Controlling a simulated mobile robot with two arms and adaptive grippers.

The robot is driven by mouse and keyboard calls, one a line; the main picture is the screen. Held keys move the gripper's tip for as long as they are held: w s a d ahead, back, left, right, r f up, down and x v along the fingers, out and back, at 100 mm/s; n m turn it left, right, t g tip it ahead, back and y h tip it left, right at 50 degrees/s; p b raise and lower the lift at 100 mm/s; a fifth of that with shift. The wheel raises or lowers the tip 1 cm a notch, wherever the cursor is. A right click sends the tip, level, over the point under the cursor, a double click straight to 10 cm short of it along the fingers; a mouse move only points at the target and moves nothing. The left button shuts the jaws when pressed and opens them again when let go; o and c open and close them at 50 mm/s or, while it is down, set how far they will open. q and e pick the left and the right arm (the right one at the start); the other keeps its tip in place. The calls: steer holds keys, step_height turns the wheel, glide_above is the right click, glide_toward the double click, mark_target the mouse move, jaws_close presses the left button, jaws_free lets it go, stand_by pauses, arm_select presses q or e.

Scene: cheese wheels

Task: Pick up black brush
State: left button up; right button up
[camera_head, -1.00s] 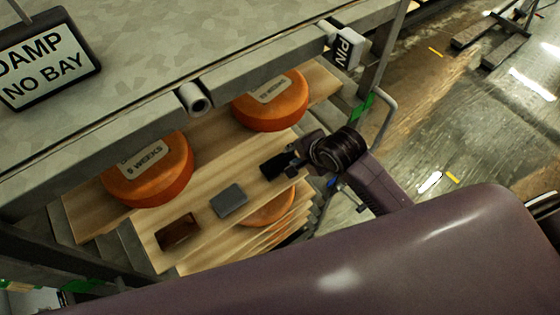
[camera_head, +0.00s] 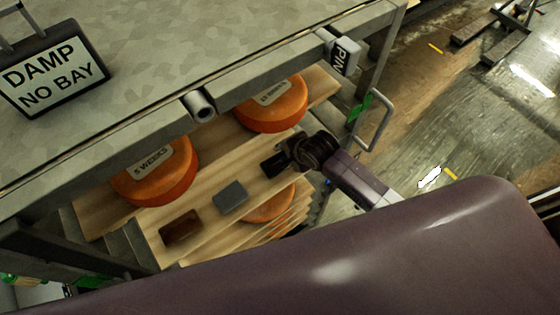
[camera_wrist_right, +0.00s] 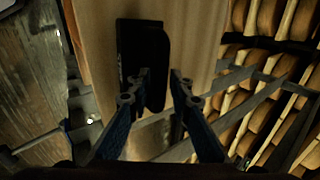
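The black brush (camera_head: 272,165) lies on the wooden shelf boards, at the right end of a row of three blocks. In the right wrist view the black brush (camera_wrist_right: 139,60) is a dark rectangular block lying flat near the board's edge. My right gripper (camera_head: 293,157) is right beside it in the head view. In the wrist view the fingers of my right gripper (camera_wrist_right: 160,78) are apart, with the left fingertip overlapping the brush and the right one just past its side. Contact cannot be told. My left gripper is not in view.
A grey block (camera_head: 230,197) and a brown block (camera_head: 181,228) lie in the same row. Orange cheese wheels (camera_head: 155,178) stand behind on the boards. A grey bench top (camera_head: 190,50) overhangs the shelf, with a round tube end (camera_head: 201,108) and a PIN tag (camera_head: 343,56) at its edge.

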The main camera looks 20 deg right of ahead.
steer(key=shift+c, duration=0.4)
jaws_close()
steer(key=shift+r, duration=0.1)
steer(key=shift+r+b, duration=0.4)
steer(key=shift+r, duration=0.3)
steer(key=shift+s+r+b, duration=0.3)
steer(key=shift+r+b, duration=0.2)
steer(key=shift+r, duration=0.4)
steer(key=s+d+b, duration=0.2)
steer(key=s, duration=0.6)
steer(key=s+d+b, duration=0.2)
steer(key=s+d, duration=0.1)
steer(key=s, duration=0.5)
steer(key=shift+s, duration=0.35)
steer(key=shift+d+r, duration=0.1)
